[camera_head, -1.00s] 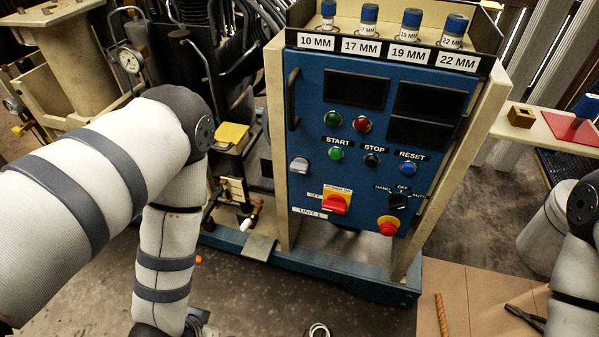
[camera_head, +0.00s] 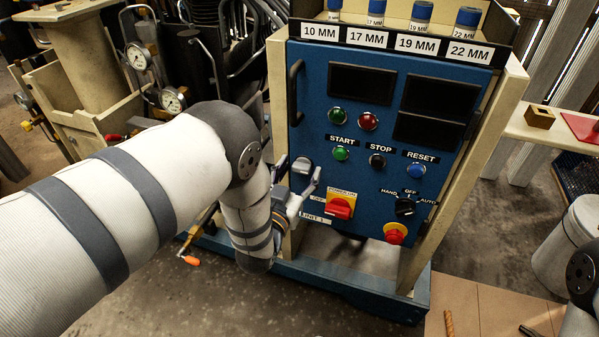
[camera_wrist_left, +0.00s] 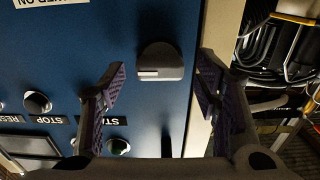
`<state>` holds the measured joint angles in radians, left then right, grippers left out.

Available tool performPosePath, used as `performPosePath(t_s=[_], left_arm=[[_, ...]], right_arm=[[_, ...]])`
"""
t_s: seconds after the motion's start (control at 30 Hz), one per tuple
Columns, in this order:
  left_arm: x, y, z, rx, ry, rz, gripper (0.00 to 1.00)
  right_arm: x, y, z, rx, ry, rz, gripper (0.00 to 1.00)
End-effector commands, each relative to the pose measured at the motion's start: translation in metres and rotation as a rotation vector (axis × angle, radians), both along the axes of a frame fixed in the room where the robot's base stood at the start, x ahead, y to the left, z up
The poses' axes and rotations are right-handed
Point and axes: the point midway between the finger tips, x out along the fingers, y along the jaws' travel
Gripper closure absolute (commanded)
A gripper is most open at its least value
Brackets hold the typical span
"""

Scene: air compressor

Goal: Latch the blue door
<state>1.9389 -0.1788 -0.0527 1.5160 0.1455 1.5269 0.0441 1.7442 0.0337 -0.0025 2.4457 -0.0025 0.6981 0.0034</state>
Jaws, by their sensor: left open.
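The blue door (camera_head: 320,128) with its switches and dark screens sits in the cream frame of the compressor panel and looks closed. A grey latch knob (camera_head: 302,165) is at its left edge, below the black bar handle (camera_head: 295,92). My left gripper (camera_head: 298,177) is at the knob, its fingers on either side. In the left wrist view the knob (camera_wrist_left: 160,62) shows a short pale mark and lies between the open fingers (camera_wrist_left: 163,68), apart from both. Whether the latch is engaged cannot be told. My right gripper is out of view.
The red rotary switch (camera_head: 341,206) and its label are close to the right of my left gripper. Blue-topped sockets (camera_head: 420,12) stand on the shelf above the door. Gauges and hoses are at the left. A red mat (camera_head: 582,127) lies at the right.

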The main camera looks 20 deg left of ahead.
Motion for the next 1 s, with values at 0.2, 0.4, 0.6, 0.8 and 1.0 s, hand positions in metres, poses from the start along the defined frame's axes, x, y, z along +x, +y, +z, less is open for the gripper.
performPosePath(t_s=[0.2, 0.4, 0.6, 0.8, 1.0], left_arm=[[0.0037, 0.0001, 0.0009, 0.001, 0.0, 0.0, 0.43], [0.0034, 0.0001, 0.0009, 0.0, 0.0, 0.0, 0.73], [0.0033, 0.0001, 0.0008, 0.0, 0.0, 0.0, 0.92], [0.0032, 0.0003, 0.001, -0.028, 0.001, 0.0, 0.91], [0.0034, 0.0013, 0.0019, -0.132, 0.003, 0.001, 0.91]], right_arm=[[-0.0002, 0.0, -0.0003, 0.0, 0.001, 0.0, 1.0], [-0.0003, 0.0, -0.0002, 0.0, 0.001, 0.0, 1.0], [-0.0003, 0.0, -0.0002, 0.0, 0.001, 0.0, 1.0], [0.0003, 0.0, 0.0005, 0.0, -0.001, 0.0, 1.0], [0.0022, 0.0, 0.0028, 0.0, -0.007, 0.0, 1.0]])
